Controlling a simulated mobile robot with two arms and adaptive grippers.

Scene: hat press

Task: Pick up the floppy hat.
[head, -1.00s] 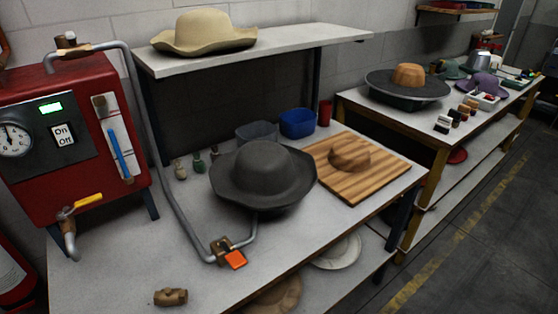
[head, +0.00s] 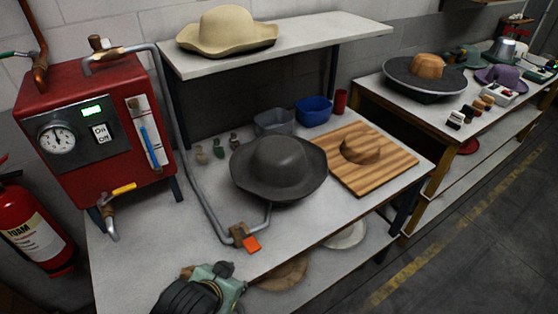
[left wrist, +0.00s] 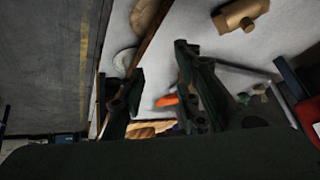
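A dark grey floppy hat (head: 279,165) with a wavy brim rests on the press at the middle of the near bench. A beige hat (head: 228,30), also wavy-brimmed, lies on the raised shelf above it. My left gripper (head: 215,275) is at the bench's front edge, below and left of the grey hat and well apart from it. In the left wrist view its two dark fingers (left wrist: 158,65) are spread with nothing held between them. I cannot make out the grey hat clearly there. My right gripper is in neither view.
A red boiler (head: 85,130) stands on the left. An orange-tagged pipe handle (head: 251,244) lies before the grey hat. A brass fitting (left wrist: 240,14) lies close to my gripper. A striped wooden board (head: 375,165) is right of the hat; blue (head: 313,111) and grey bins are behind.

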